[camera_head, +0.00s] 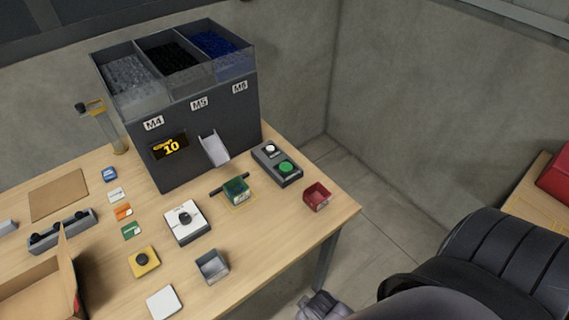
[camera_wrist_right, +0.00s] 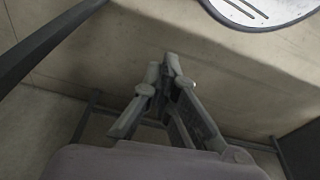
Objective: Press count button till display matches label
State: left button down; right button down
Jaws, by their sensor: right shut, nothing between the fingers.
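The dark feeder (camera_head: 208,125) stands at the back of the table, with bins marked M4, M5 and M6. Its display (camera_head: 170,147) reads 10 in yellow. A grey button box (camera_head: 277,163) to the right of the feeder carries a white button (camera_head: 270,149) and a green button (camera_head: 285,167). I cannot tell which is the count button. Small blue, white, orange (camera_head: 123,211) and green (camera_head: 131,231) cards lie left of centre, their print too small to read. My right gripper (camera_wrist_right: 168,65) is shut and empty, away from the buttons. My left gripper is out of view.
An open carton (camera_head: 44,291) fills the left front.

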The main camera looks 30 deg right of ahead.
jog(key=w+a+r+n+t+y+p, duration=0.1)
jog(key=w+r, duration=0.3)
jog(key=r, duration=0.6)
jog(key=w+a+r+n+t+p, duration=0.1)
jog(key=w+a+r+n+p, duration=0.15)
jog(key=r, duration=0.65)
jog(key=w+r+n+t+y, duration=0.1)
jog(key=w+r, duration=0.3)
jog(key=r, duration=0.6)
jog(key=w+n+y, duration=0.2)
jog(key=w+n, duration=0.2)
jog(key=w, duration=0.5)
jog(key=w+d+r+t, duration=0.1)
jog(key=w+d+r, duration=0.2)
jog(key=w+d, duration=0.5)
jog(key=w+d+r+n+t+h, duration=0.1)
jog(key=w+d+r+t, duration=0.1)
jog(key=w+d, duration=0.6)
jog(key=d+r, duration=0.1)
jog(key=d, duration=0.3)
jog(key=shift+w+t+h, duration=0.25)
jog(key=shift+t+h, duration=0.05)
jog(key=shift+f+n, duration=0.15)
jog(key=shift+n, duration=0.1)
